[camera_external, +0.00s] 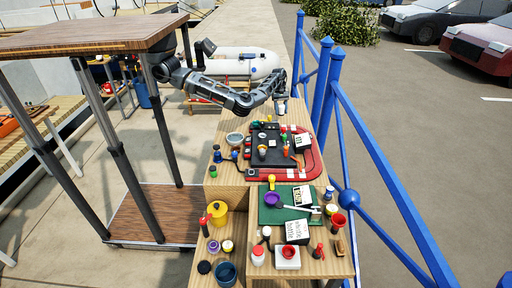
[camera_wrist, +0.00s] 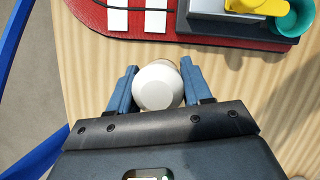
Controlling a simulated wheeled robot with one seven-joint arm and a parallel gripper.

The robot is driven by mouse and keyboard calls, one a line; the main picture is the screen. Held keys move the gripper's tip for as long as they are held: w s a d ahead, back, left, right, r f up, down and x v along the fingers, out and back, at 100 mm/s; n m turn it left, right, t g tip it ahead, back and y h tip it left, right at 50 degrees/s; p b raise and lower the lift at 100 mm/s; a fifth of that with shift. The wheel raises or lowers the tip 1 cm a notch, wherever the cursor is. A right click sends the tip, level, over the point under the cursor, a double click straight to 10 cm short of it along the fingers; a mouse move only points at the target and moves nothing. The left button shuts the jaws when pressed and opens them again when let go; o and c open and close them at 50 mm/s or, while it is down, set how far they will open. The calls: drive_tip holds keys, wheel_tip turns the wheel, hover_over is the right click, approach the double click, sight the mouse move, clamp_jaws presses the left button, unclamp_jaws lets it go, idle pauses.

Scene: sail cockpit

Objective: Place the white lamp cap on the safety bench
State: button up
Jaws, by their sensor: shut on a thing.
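A round white lamp cap (camera_wrist: 158,86) sits between the two blue fingers of my gripper (camera_wrist: 155,88) in the wrist view. The fingers are shut on it, one on each side. In the external view my gripper (camera_external: 280,106) is at the far end of the wooden benches, near the blue railing. I cannot tell which bench surface is the safety bench.
A red tray (camera_external: 312,160) with a dark board and many small items covers the far bench. A blue railing (camera_external: 345,110) runs along the right.

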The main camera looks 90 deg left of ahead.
sight(282, 121)
drive_tip(key=shift+w+a+f, duration=0.2)
drive_tip(key=shift+a+f, duration=0.15)
drive_tip(key=shift+a, duration=0.2)
drive_tip(key=shift+w+a+f, duration=0.15)
drive_tip(key=shift+a+f, duration=0.15)
drive_tip(key=shift+a, duration=0.2)
drive_tip(key=shift+f, duration=1.95)
drive_tip(key=shift+f, duration=0.1)
drive_tip(key=o, duration=1)
drive_tip(key=shift+o, duration=0.2)
drive_tip(key=p+v, duration=0.1)
drive_tip(key=v, duration=1.1)
